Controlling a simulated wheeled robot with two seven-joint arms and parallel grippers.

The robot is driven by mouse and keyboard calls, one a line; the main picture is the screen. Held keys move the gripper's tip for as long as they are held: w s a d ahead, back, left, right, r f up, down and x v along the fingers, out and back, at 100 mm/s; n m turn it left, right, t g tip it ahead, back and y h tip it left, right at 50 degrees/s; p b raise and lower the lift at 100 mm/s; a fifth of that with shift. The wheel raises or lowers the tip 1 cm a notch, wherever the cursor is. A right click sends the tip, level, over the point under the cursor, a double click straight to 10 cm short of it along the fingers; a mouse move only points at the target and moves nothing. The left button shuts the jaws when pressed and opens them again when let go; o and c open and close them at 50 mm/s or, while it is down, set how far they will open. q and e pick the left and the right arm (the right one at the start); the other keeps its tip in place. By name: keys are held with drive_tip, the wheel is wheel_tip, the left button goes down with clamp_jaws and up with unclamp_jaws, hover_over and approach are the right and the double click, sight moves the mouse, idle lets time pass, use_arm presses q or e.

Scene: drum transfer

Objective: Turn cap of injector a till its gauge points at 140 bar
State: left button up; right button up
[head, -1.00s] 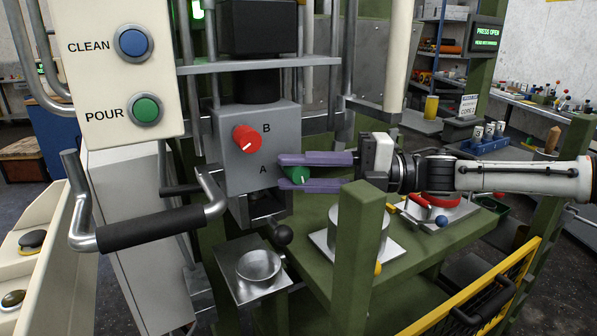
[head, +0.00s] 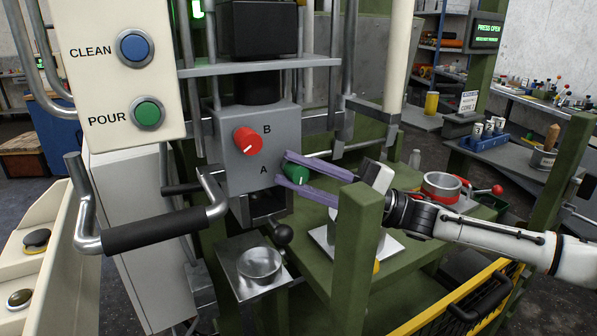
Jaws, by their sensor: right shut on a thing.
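The green cap of injector A (head: 296,175) sits on the right part of the grey block (head: 265,130), beside the letter A. Its white mark points roughly down. My right gripper (head: 284,168) reaches in from the right, its two purple fingers shut on the green cap, one above and one below. The arm slopes down to the right. The red cap of injector B (head: 247,141) is above and to the left. No gauge can be made out in this view. My left gripper is not in view.
A green post (head: 356,250) stands in front of my right gripper's body. A bent handle with a black grip (head: 165,228) juts out at the left. A metal bowl (head: 260,264) sits below the block. A yellow barrier (head: 440,305) runs at the lower right.

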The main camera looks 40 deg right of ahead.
drive_tip(key=o, duration=1)
drive_tip(key=shift+o, duration=0.2)
drive_tip(key=shift+s+d+f, duration=0.35)
drive_tip(key=shift+d, duration=0.1)
drive_tip(key=p+v, duration=0.2)
drive_tip(key=v, duration=0.7)
drive_tip(key=shift+r, duration=0.1)
